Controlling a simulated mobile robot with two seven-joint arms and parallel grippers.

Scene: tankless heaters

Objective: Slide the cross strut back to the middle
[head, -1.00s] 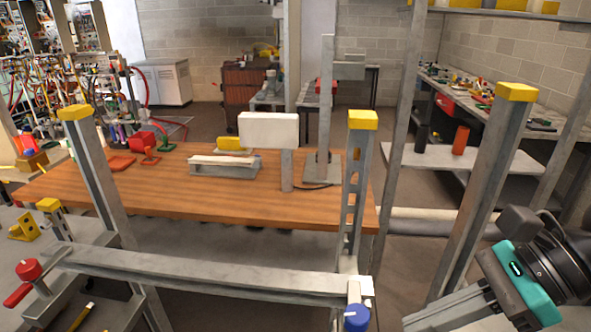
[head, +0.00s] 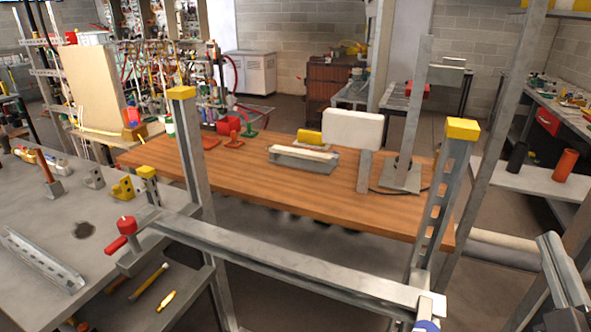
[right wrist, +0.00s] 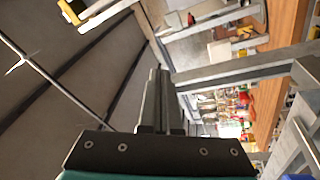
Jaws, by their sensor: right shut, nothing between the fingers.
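The cross strut (head: 290,262) is a long grey metal beam in the head view. It spans low between two yellow-capped grey uprights, from the red knob (head: 126,224) at left to a white end block and a blue knob (head: 426,326) at right. The blue knob is cut by the bottom edge. My right gripper (head: 547,244) shows as grey fingers at the lower right edge, to the right of the strut's right end and apart from it. In the right wrist view, its dark fingers (right wrist: 157,98) are together and empty. My left gripper is not in view.
A wooden table (head: 240,185) stands behind the strut. A grey bench (head: 50,225) with tools and a slotted rail lies at left. The right slotted upright (head: 446,190) and a slanted post (head: 492,160) stand between the strut and the right side.

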